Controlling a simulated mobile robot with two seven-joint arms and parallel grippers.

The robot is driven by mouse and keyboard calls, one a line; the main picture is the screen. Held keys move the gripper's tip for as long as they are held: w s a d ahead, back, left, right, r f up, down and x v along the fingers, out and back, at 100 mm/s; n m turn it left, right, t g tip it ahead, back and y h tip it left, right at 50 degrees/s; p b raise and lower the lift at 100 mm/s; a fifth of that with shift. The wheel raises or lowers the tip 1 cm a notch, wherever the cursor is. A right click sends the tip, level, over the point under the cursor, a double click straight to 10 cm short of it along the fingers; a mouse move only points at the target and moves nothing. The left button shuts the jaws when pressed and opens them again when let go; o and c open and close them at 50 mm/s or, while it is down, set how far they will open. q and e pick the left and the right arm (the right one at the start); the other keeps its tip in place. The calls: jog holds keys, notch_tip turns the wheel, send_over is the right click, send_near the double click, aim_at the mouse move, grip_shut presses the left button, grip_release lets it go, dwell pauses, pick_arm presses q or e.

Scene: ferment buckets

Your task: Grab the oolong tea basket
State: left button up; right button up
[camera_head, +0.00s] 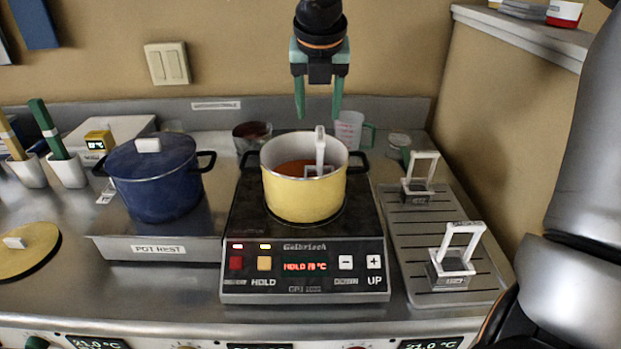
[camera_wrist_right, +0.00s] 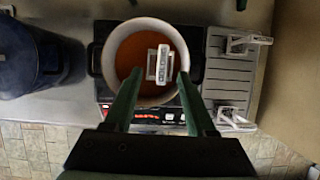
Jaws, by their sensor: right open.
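A white-handled basket (camera_head: 320,152) stands in the yellow pot (camera_head: 290,195) of orange-brown liquid, its handle rising above the rim. In the right wrist view its lettered handle top (camera_wrist_right: 162,62) shows, too small to read surely. Two similar baskets stand on the slatted tray, a rear one (camera_head: 421,175) and a front one (camera_head: 454,262). I cannot tell which is the oolong tea basket. My right gripper (camera_head: 318,112) is open and empty, pointing down above the yellow pot, apart from the basket. In the right wrist view its fingers flank the pot basket's handle. My left gripper is out of view.
The yellow pot sits on a black hot plate (camera_head: 305,283). A lidded blue pot (camera_head: 158,185) stands left of it. The slatted tray (camera_head: 397,262) lies at the right, near a wall. A measuring cup (camera_head: 349,131) and a dark cup (camera_head: 251,136) stand behind.

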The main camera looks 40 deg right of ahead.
aim_at(319, 133)
jog(key=x, duration=0.5)
jog(key=shift+d+f, duration=0.1)
jog(key=shift+f, duration=0.2)
jog(key=shift+p+x, duration=0.85)
jog(key=shift+x, duration=1.95)
jog(key=shift+s+d, duration=0.15)
grip_shut()
jog(key=shift+r, duration=0.1)
